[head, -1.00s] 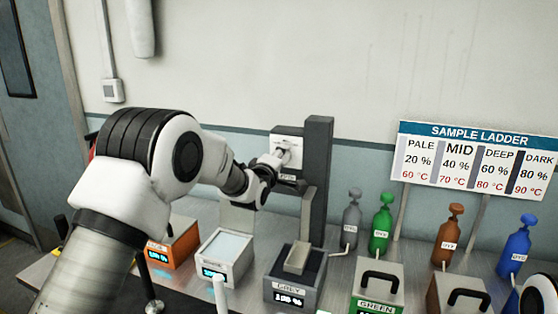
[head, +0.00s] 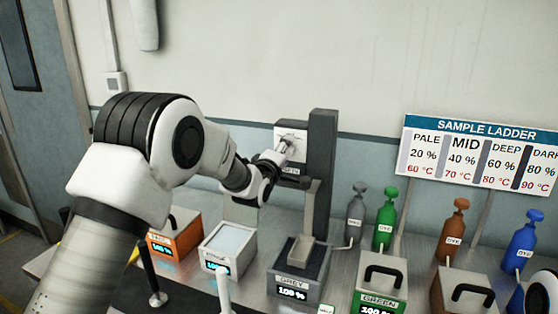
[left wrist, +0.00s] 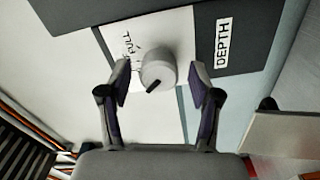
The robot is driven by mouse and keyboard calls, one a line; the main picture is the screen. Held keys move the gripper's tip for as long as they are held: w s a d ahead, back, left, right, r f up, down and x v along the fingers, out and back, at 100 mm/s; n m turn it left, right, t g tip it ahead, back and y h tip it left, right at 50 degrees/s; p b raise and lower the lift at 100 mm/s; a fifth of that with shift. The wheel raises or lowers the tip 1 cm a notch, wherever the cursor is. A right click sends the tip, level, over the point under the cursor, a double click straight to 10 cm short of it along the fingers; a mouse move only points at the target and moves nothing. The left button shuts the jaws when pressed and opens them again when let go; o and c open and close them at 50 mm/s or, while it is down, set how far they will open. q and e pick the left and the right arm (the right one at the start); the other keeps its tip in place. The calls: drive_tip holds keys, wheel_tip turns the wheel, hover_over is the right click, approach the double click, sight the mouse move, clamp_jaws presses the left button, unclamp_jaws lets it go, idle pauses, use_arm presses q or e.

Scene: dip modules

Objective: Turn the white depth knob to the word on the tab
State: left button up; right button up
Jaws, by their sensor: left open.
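The white depth knob (left wrist: 158,68) is round with a dark pointer mark, on a white panel (left wrist: 140,28) beside a "DEPTH" label (left wrist: 222,43) in the left wrist view. The mark slants toward the lower left of that picture. Part of a printed word, like "FULL", shows next to the knob; other print is blurred or hidden. My left gripper (left wrist: 159,85) is open, with one finger on each side of the knob and gaps visible. In the head view my left gripper (head: 283,153) is at the panel (head: 291,133) and covers most of the knob. I cannot identify the tab or read its word.
A dark post (head: 321,165) stands beside the panel. Below are an orange box (head: 174,240), a white-topped bath (head: 228,243) and a grey bath (head: 297,275). A green box (head: 381,285) and dye bottles stand right, before the sample ladder sign (head: 478,152).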

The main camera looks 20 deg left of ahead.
use_arm(q)
drive_tip(key=s, duration=1)
